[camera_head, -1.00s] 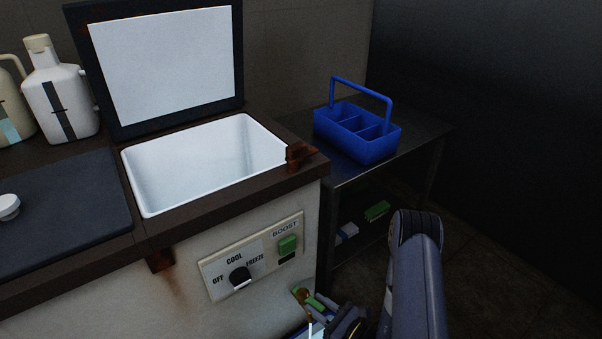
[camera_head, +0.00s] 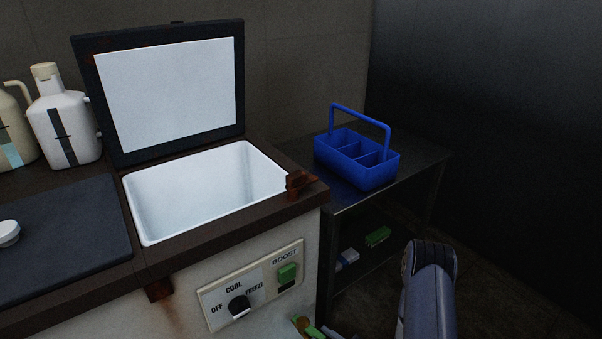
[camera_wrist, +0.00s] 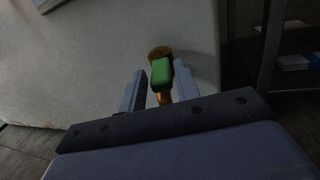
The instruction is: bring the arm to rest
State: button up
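My gripper (camera_wrist: 159,68) shows in the wrist view with its two fingers apart. A green block-shaped piece with a brass-brown part (camera_wrist: 158,52) behind and below it lies between or just beyond the fingertips, low at the tank's pale front wall (camera_wrist: 110,50). I cannot tell whether the fingers touch it. In the head view the brown and green piece (camera_head: 300,323) shows at the bottom edge, and my gripper is mostly below the picture. My arm link rises at the lower right, clear of the tank and the metal table.
The tank's lid (camera_head: 170,95) stands open over the white basin (camera_head: 205,190). The control panel (camera_head: 252,285) has a black knob and a green boost switch. A blue caddy (camera_head: 357,165) stands on a metal table (camera_head: 415,170).

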jog(key=p+v, duration=0.2)
jog(key=v, duration=0.6)
jog(key=b+x, duration=0.3)
jog(key=x, duration=0.7)
jog(key=shift+w+a, duration=0.2)
jog(key=shift+a, duration=0.15)
jog(key=shift+w, duration=0.15)
jog(key=shift+d+n+g+y, duration=0.15)
jog(key=shift+n+g+y, duration=0.25)
jog(key=shift+g, duration=0.1)
jog(key=shift+r, duration=0.1)
